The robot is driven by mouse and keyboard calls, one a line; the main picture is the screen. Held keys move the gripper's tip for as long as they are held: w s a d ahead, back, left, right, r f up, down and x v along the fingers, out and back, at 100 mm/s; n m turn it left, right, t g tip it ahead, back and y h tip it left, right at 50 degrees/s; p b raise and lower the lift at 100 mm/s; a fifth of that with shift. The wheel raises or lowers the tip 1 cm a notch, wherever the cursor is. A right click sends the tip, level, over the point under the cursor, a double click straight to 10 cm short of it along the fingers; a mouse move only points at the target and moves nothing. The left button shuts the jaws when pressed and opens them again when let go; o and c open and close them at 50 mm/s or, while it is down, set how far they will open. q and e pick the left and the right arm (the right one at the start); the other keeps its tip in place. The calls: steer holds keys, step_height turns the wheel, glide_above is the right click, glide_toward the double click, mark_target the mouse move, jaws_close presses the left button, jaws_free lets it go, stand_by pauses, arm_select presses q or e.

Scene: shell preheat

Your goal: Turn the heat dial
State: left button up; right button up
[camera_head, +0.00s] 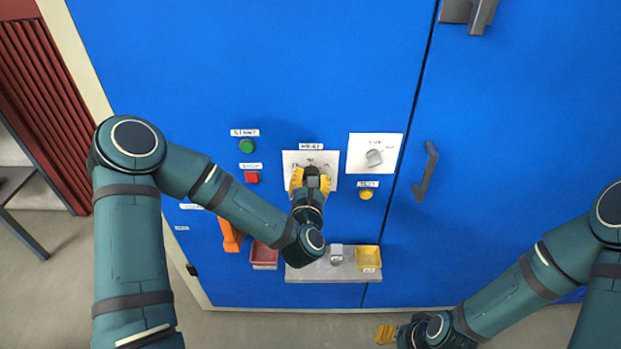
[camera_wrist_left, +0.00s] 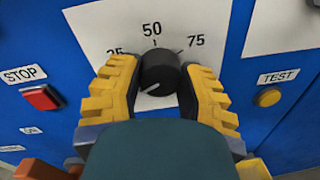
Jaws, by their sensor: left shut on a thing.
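The heat dial is a round black knob (camera_wrist_left: 158,72) on a white scale plate (camera_wrist_left: 110,28) marked 25, 50 and 75, with 50 at the top. A short pale mark shows on its lower-left face in the left wrist view. My left gripper (camera_head: 311,180) is shut on the dial, its yellow fingers on either side of the knob; it also shows in the left wrist view (camera_wrist_left: 157,95). In the head view the gripper covers most of the dial. My right gripper (camera_head: 386,334) is low at the bottom, away from the panel; its finger opening is unclear.
The blue cabinet carries a green button (camera_head: 246,146), a red STOP button (camera_head: 251,177), a yellow TEST button (camera_head: 366,194) and a grey knob (camera_head: 374,157). A dark handle (camera_head: 425,172) is at right. Below are a grey shelf (camera_head: 320,272), red tray (camera_head: 264,255) and yellow tray (camera_head: 368,258).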

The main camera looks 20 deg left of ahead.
arm_select(q)
steer(key=shift+a+r+n, duration=0.1)
steer(key=shift+n, duration=0.5)
steer(key=o, duration=1.2)
steer(key=shift+o, duration=0.2)
steer(key=shift+s, duration=0.1)
steer(key=v, duration=0.7)
steer(key=shift+s, duration=0.15)
